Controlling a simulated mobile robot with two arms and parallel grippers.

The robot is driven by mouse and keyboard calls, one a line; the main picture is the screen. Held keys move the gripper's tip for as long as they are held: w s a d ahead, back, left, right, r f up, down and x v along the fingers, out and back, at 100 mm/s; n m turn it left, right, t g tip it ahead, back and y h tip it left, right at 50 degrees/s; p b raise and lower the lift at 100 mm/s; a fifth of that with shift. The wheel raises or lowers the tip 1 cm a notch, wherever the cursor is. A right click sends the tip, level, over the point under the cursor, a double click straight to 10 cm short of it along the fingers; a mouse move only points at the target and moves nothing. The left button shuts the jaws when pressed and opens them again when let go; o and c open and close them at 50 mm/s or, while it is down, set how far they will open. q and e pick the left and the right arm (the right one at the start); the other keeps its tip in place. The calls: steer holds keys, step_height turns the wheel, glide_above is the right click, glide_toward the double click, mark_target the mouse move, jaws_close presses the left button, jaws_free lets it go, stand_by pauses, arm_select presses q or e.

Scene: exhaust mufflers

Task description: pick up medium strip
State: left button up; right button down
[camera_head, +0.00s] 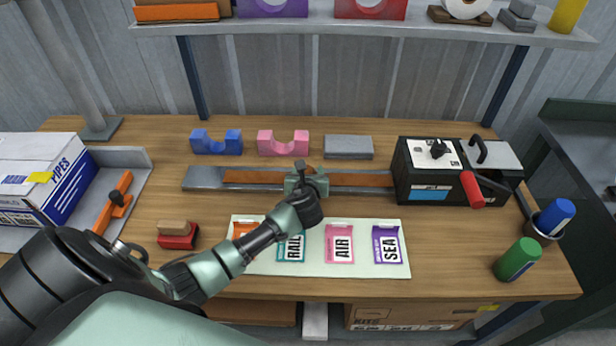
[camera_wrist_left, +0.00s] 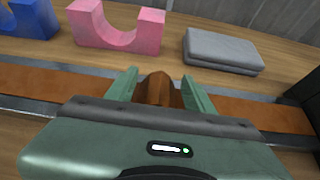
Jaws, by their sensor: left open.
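A long brown strip (camera_head: 360,179) lies along a grey metal rail on the bench; it also shows in the left wrist view (camera_wrist_left: 40,84). No label marks which piece is the medium strip. My left gripper (camera_head: 306,174) is over the middle of this strip. In the left wrist view the open fingers (camera_wrist_left: 158,88) stand on either side of a small raised brown piece (camera_wrist_left: 158,90). I cannot tell whether they touch it. The gripper body hides the strip beneath it. My right gripper is not in view.
Behind the rail stand a blue cradle (camera_head: 216,142), a pink cradle (camera_head: 283,142) and a grey block (camera_head: 348,147). A black-and-white machine (camera_head: 430,170) with a red handle is at the rail's right end. In front lies a pale card mat (camera_head: 320,267).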

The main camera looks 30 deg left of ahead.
arm_select(q)
jaws_close()
